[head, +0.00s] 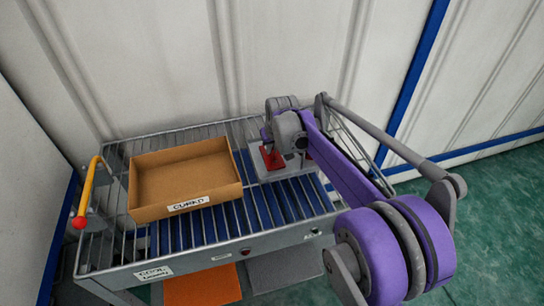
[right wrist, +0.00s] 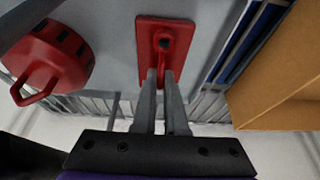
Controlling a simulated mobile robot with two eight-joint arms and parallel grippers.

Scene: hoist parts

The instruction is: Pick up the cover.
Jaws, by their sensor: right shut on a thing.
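The cover, a red rectangular plate (right wrist: 160,29) with a raised knob, shows at the top middle of the right wrist view, over a grey surface. In the head view a red part (head: 271,157) shows on the grey block, below my right wrist. My right gripper (right wrist: 165,74) has its two grey fingers close together on the cover's raised part. I cannot tell whether the cover touches the grey surface. In the head view my right arm hides the fingertips. My left gripper is not in view.
A round red part with a handle (right wrist: 45,60) lies left of the fingers. An open, empty-looking cardboard box (head: 185,206) stands left of the grey block (head: 292,168). Both are on a wire-railed roller cart (head: 225,255) against a white wall.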

